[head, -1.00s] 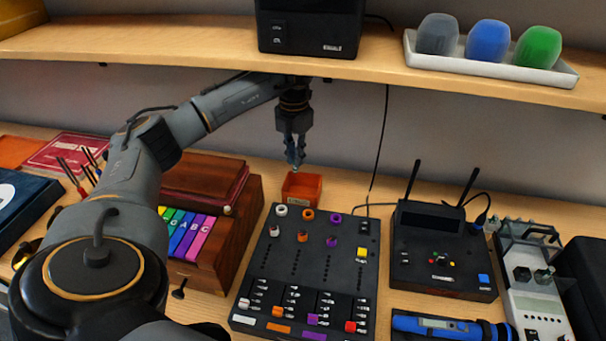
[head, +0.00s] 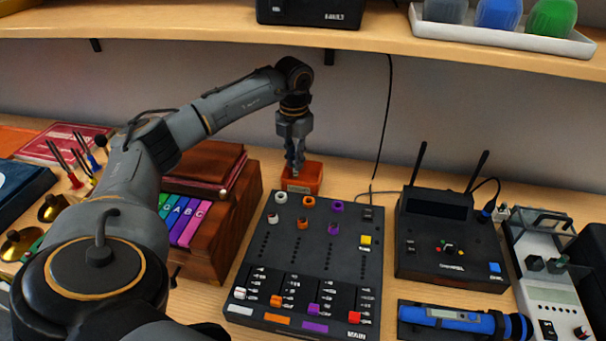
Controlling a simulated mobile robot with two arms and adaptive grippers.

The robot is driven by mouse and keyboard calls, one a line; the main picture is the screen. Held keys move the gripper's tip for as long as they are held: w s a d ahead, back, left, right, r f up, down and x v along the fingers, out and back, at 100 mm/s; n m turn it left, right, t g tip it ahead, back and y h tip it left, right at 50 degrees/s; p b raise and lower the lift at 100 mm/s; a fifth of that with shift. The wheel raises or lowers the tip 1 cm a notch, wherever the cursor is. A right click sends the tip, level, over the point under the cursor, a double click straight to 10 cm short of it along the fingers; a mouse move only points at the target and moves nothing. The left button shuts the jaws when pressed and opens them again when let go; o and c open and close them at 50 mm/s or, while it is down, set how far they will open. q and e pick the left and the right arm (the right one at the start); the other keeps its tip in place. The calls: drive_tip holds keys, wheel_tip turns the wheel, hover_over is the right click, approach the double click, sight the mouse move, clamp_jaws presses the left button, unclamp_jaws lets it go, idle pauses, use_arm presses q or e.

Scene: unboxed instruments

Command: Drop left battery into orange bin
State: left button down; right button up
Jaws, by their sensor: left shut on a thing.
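The orange bin (head: 303,185) is a small open box on the table behind the black mixer panel. My left gripper (head: 295,172) points straight down, with its fingertips at the bin's opening. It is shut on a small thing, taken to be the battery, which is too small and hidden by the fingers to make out. I cannot tell whether the fingertips are inside the bin or just above it. My right gripper is not in view.
The mixer panel (head: 300,262) lies in front of the bin. A wooden box with coloured keys (head: 205,215) stands close on the left, and a black device with two antennas (head: 447,245) on the right. A shelf (head: 200,27) runs above.

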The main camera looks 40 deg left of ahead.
use_arm(q)
drive_tip(key=c, duration=1.3)
unclamp_jaws()
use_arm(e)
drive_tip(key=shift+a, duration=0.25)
use_arm(q)
drive_tip(key=shift+r, duration=0.1)
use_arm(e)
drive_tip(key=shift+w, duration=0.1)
